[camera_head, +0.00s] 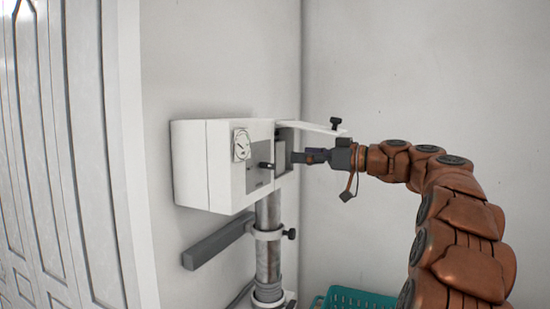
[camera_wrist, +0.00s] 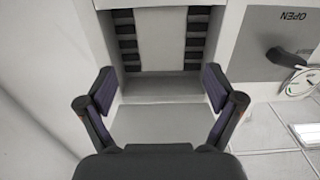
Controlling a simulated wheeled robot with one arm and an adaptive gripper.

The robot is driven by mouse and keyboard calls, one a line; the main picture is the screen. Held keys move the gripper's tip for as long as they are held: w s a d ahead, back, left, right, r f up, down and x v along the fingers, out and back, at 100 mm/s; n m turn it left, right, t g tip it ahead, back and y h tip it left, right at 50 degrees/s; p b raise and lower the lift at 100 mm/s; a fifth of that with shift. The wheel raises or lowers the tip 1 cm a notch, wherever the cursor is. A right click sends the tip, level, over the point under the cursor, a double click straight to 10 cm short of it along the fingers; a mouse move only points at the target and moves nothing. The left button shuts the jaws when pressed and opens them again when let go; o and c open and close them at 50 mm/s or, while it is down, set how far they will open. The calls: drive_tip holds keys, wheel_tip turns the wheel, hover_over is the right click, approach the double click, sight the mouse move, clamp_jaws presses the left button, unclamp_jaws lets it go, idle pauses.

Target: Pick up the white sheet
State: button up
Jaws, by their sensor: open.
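A white wall box (camera_head: 190,165) has its side compartment open, with a white flap (camera_head: 312,127) standing out from it. A pale flat panel, which may be the white sheet, shows in the compartment (camera_head: 281,152). In the wrist view this pale panel (camera_wrist: 162,42) lies between two dark ribbed strips. I cannot tell for sure that it is the sheet. My gripper (camera_head: 298,157) is at the compartment mouth. In the wrist view my gripper (camera_wrist: 160,85) is open, its fingers apart with nothing visible gripped between them.
A metal pipe (camera_head: 268,240) runs below the box. A teal basket (camera_head: 352,298) stands below right.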

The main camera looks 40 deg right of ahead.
sight(281, 155)
drive_tip(key=p+x, duration=0.1)
drive_tip(key=x, duration=0.2)
drive_tip(key=shift+a, duration=0.15)
drive_tip(key=shift+f+p+x, duration=0.2)
drive_tip(key=shift+p+x, duration=0.75)
drive_tip(key=shift+x, duration=0.95)
drive_tip(key=c, duration=0.9)
